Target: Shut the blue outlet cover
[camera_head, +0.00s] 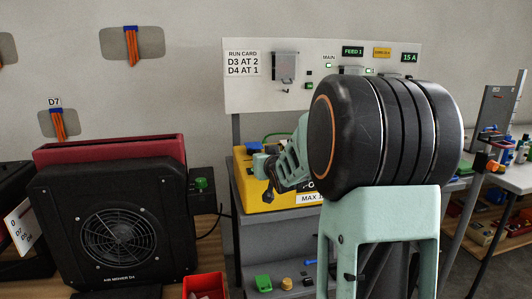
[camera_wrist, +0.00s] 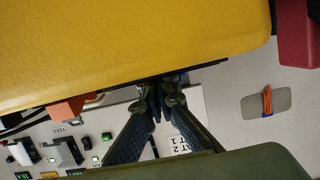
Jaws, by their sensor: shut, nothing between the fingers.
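In the wrist view, the yellow box (camera_wrist: 130,45) fills the top of the picture. My gripper (camera_wrist: 163,82) is shut and empty, its fingertips close to the dark edge of the yellow box in that view. I cannot tell if they touch it. An orange part (camera_wrist: 72,108) shows at the box's edge, left of the fingers.
A white wall panel (camera_head: 258,92) with switches and a run card is behind the box. A black air mover (camera_head: 110,235) and a red case (camera_head: 110,150) stand at left. A red bin (camera_head: 205,286) and a green block (camera_head: 263,283) are in front. A workbench is at right.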

